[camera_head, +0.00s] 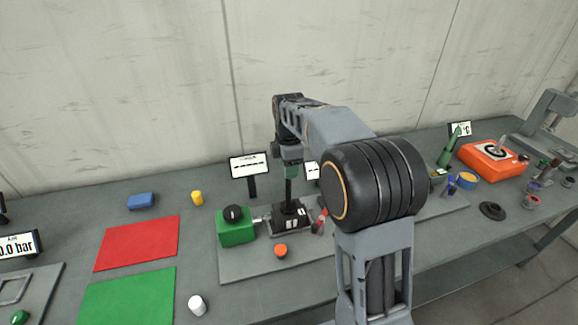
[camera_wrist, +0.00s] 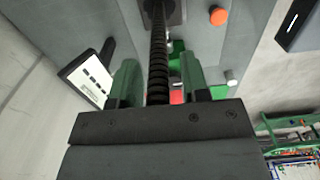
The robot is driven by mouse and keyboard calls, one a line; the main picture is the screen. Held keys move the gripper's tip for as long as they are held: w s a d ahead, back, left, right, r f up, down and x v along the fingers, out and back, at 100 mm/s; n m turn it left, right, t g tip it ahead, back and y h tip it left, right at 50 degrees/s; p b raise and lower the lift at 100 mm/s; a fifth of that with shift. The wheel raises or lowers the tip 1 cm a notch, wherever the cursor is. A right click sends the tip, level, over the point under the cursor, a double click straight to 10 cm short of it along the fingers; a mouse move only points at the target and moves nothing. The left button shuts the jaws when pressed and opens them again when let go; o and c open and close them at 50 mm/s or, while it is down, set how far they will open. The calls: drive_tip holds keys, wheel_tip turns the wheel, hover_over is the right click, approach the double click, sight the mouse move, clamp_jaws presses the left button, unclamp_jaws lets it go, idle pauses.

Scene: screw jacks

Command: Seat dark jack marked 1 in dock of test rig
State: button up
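The dark jack (camera_head: 291,213) stands upright on the test rig's grey plate (camera_head: 240,266), just right of the green box with a black knob (camera_head: 236,235). Pale marks show on its front, too small to read. Its black threaded spindle (camera_wrist: 158,50) rises toward my gripper (camera_head: 291,168). In the wrist view, the spindle runs between the two green fingers of my gripper (camera_wrist: 160,78). A gap shows between the spindle and the right finger, so the gripper looks open. The dock around the jack's foot is partly hidden, and I cannot tell whether the jack is fully seated.
A display (camera_head: 249,166) stands behind the jack. An orange button (camera_head: 281,251) is in front, and a red-handled item (camera_head: 319,222) is close right. Red (camera_head: 137,243) and green (camera_head: 130,299) mats lie left. My arm hides the rig's right part.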

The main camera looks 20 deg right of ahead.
drive_tip(key=shift+o, duration=0.2)
wheel_tip(320, 180, up, 11)
drive_tip(key=shift+r, duration=0.55)
drive_tip(key=shift+s+r, duration=0.1)
drive_tip(key=s+f+m+t, duration=0.2)
drive_tip(key=s+f+m, duration=0.3)
drive_tip(key=s+m, duration=0.4)
drive_tip(key=s+f+m+t, duration=0.2)
drive_tip(key=s+f+m, duration=0.4)
drive_tip(key=s+m, duration=0.3)
drive_tip(key=s, duration=0.3)
drive_tip(key=shift+s+f+t, duration=0.2)
drive_tip(key=shift+s+t, duration=0.15)
drive_tip(key=shift+t, duration=0.05)
drive_tip(key=shift+d, duration=0.1)
